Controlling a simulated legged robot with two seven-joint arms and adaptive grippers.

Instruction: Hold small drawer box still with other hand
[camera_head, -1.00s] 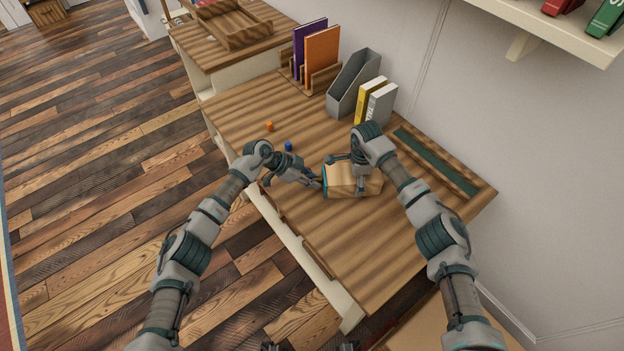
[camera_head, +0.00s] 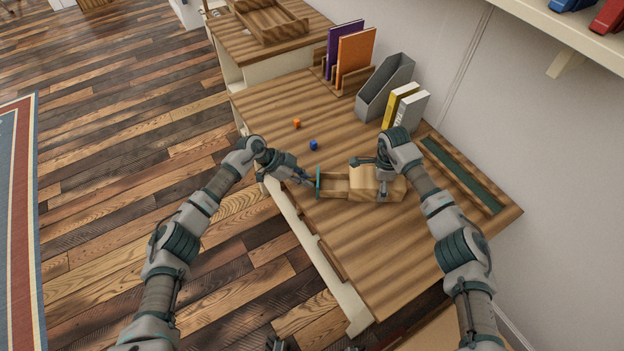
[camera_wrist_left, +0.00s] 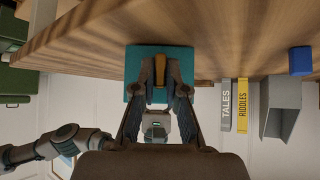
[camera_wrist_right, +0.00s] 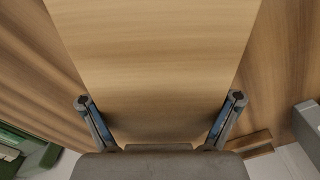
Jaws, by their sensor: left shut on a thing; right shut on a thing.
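The small drawer box (camera_head: 362,190) is pale wood and sits on the desk, with its drawer (camera_head: 334,184) pulled out to the left. The drawer's teal front (camera_head: 318,180) also shows in the left wrist view (camera_wrist_left: 133,86). My left gripper (camera_head: 309,183) is shut on the small wooden handle (camera_wrist_left: 160,70) of that front. My right gripper (camera_head: 380,183) comes from above and is shut on the box. In the right wrist view its fingers (camera_wrist_right: 160,108) lie along both sides of the box's top (camera_wrist_right: 155,60).
An orange cube (camera_head: 297,123) and a blue cube (camera_head: 313,145) lie on the desk (camera_head: 275,105) behind the drawer. A grey file holder (camera_head: 385,88), yellow and white books and a rack with purple and orange folders stand at the back. The desk's front right is clear.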

